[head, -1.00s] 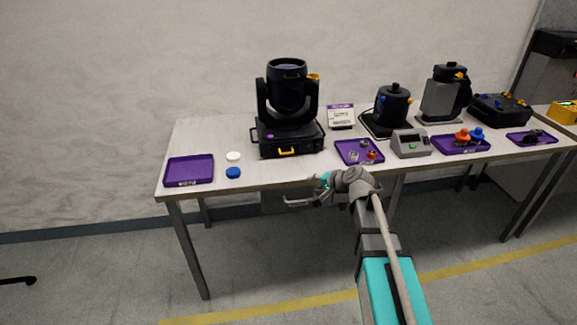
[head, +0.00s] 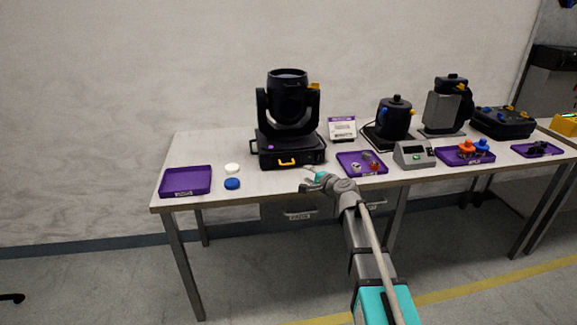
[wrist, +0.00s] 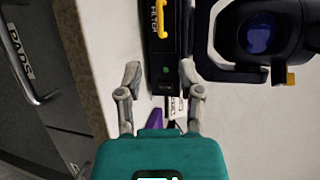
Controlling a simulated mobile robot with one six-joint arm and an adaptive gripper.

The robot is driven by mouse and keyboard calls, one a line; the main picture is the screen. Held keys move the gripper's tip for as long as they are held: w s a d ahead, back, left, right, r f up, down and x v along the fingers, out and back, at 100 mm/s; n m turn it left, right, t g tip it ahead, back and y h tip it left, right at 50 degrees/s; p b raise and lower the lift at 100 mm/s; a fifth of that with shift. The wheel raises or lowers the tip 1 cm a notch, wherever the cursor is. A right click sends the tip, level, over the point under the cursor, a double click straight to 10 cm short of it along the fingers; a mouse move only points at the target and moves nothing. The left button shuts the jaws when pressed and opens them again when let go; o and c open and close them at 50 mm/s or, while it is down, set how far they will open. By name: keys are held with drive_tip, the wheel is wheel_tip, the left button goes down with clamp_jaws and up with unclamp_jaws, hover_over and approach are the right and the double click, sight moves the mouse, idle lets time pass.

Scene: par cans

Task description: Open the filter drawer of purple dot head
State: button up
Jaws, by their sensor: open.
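The purple dot head is a black moving-head light (head: 288,105) standing on the table, with a small purple dot (head: 270,147) on its base. A yellow handle (head: 286,162) is on the front of the base, and the filter drawer there looks shut. My gripper (head: 309,180) is at the table's front edge, just right of and in front of the handle. In the wrist view my gripper (wrist: 160,82) is open and empty, its fingers apart and short of the label.
A purple tray with small parts (head: 345,158) and a grey box (head: 413,154) stand to the right. A PARS drawer (wrist: 22,62) with a bar handle is under the table.

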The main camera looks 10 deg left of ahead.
sight(288, 164)
drive_tip(key=b+x, duration=0.2)
drive_tip(key=x, duration=1.1)
drive_tip(key=shift+w+a+f+b, duration=0.1)
drive_tip(key=shift+w+a+b, duration=0.2)
drive_tip(key=shift+b, duration=0.1)
drive_tip(key=shift+d, duration=0.1)
drive_tip(key=shift+c, duration=0.2)
clamp_jaws()
